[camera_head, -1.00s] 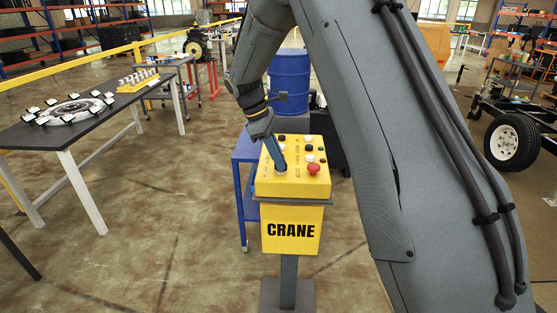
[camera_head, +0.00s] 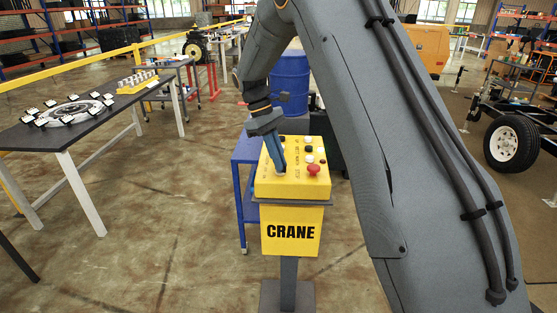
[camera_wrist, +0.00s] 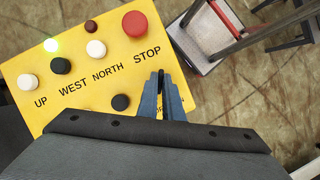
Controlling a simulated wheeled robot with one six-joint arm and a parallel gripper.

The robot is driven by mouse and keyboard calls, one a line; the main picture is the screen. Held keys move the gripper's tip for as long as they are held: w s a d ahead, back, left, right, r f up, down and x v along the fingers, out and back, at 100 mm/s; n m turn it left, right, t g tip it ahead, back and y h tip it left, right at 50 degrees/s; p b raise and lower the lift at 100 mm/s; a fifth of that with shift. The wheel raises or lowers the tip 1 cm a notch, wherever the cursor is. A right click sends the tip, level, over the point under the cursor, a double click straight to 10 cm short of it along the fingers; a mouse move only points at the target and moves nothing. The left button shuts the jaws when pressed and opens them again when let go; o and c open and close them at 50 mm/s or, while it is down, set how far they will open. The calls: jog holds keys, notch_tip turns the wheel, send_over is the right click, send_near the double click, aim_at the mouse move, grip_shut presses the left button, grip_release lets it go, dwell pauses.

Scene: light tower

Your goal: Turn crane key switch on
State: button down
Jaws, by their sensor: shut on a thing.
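The yellow crane control box (camera_head: 292,187) stands on a pedestal with a CRANE sign (camera_head: 291,231); its sloped top also fills the left of the wrist view (camera_wrist: 105,55). My gripper (camera_head: 280,170) points down onto the left front of the box top. In the wrist view its blue fingers (camera_wrist: 162,80) are closed together beside the STOP lettering. The key switch is hidden at the fingertips, and the jaws are shut on it. A green lamp (camera_wrist: 50,45) glows near the box edge.
A red stop button (camera_wrist: 135,24) is close to the fingers, with several black and white buttons (camera_wrist: 96,48) around. A blue cart (camera_head: 243,190) and blue barrel (camera_head: 289,82) stand behind the box. A dark table (camera_head: 70,125) is at left; floor between is clear.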

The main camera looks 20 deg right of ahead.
aim_at(271, 170)
jog(key=c, duration=1.9)
grip_release()
jog(key=shift+b+v, duration=1.4)
jog(key=shift+v, duration=2.55)
